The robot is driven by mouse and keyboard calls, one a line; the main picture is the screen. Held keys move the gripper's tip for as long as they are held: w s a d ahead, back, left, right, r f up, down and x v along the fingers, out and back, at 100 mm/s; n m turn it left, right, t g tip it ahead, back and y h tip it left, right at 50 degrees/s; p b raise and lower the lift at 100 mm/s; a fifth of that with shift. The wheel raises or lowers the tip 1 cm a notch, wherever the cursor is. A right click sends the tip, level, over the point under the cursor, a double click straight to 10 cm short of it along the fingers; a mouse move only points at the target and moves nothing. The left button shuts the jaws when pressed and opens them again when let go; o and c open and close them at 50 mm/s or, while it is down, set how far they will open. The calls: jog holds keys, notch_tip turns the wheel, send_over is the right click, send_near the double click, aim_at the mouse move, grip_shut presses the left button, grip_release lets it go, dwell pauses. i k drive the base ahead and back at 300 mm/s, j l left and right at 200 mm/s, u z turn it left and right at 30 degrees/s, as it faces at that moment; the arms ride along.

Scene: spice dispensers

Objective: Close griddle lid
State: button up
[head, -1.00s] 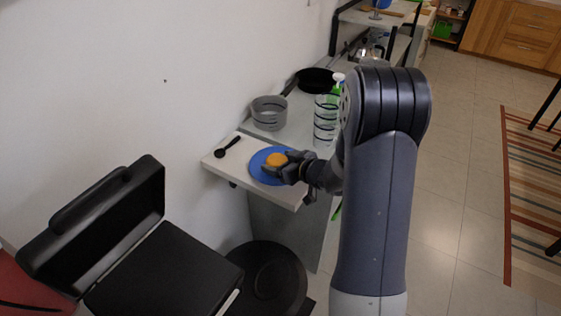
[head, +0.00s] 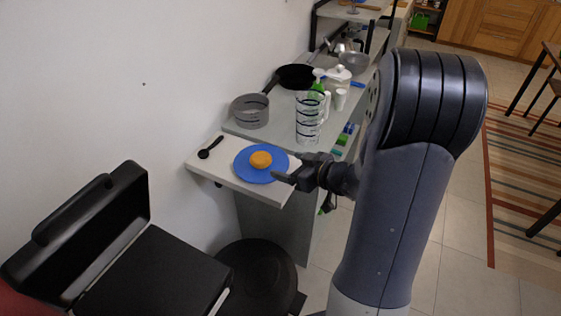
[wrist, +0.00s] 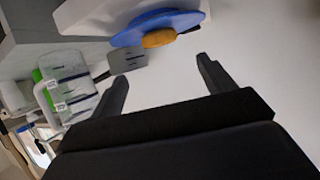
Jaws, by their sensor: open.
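The black griddle stands at the lower left of the head view. Its lid (head: 84,232) is open, tilted up near the wall, with a bar handle (head: 85,203) on its outer side. Its flat base (head: 155,278) lies in front of the lid, partly cut off by the lower frame edge. My gripper (head: 284,167) is at the right edge of the blue plate, well away from the griddle. In the wrist view my gripper (wrist: 165,80) is open, with nothing between its fingers.
A blue plate (head: 245,165) with an orange round item (head: 261,159) sits on a white board (head: 231,178) beside a black spoon (head: 210,147). A measuring cup (head: 309,118), grey pot (head: 250,110) and black pan (head: 297,76) stand behind. A black round bin (head: 256,275) is right of the griddle.

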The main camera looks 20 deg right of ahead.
aim_at(65, 251)
jog(key=k+u, duration=0.35)
jog(key=k+j+u, duration=0.15)
jog(key=k+u, duration=0.15)
jog(key=i+l+u, duration=0.1)
jog(key=l+u, duration=0.25)
jog(key=i+l+u, duration=0.1)
jog(key=u, duration=0.2)
jog(key=l+u, duration=0.35)
jog(key=i+j, duration=0.15)
jog(key=i, duration=0.25)
jog(key=k+l, duration=0.35)
jog(key=i+j, duration=0.35)
